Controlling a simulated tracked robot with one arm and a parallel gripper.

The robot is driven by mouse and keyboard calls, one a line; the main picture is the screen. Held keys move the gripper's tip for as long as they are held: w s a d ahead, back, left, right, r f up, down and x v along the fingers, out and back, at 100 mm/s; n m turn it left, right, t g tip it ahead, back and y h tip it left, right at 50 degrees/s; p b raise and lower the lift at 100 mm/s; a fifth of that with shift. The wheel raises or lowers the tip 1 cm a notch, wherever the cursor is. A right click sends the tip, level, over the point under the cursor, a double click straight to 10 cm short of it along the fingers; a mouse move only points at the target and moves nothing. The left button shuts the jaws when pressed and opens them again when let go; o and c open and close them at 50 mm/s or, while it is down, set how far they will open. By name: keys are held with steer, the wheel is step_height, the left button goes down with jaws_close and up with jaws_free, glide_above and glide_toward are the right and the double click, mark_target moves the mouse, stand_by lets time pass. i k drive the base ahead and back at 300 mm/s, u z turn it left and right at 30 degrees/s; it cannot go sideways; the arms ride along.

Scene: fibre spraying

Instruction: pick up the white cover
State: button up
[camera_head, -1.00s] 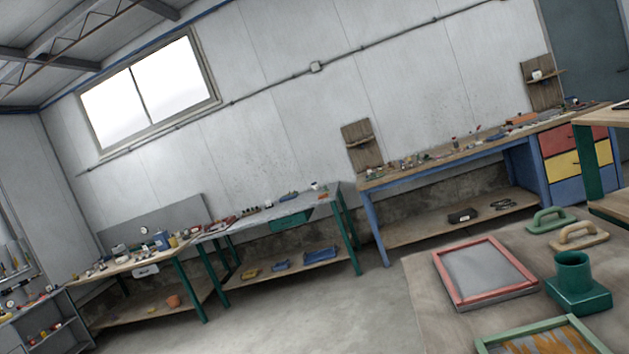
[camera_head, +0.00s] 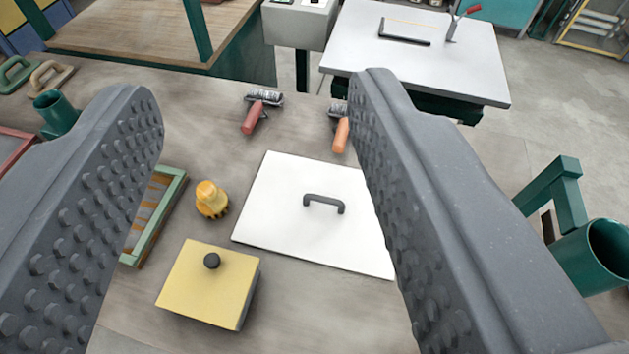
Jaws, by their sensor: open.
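The white cover (camera_head: 285,215) is a flat white square panel lying on the grey-brown worktable (camera_head: 340,315). A dark arched handle (camera_head: 323,203) stands up near its middle. My gripper (camera_head: 258,100) is open and empty, its two studded grey jaws wide apart in the foreground. The cover shows between the jaws, and the right jaw hides part of its right side. The jaws look apart from the cover and its handle.
A green frame (camera_head: 155,215) is partly hidden. Rollers with red (camera_head: 254,116) and orange (camera_head: 341,135) handles lie behind. A green cup holder (camera_head: 595,255) is at right.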

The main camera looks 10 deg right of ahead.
mark_target(321, 212)
steer(key=z, duration=2.2)
steer(key=k, duration=0.85)
steer(key=u, duration=1.55)
steer(key=i, duration=1)
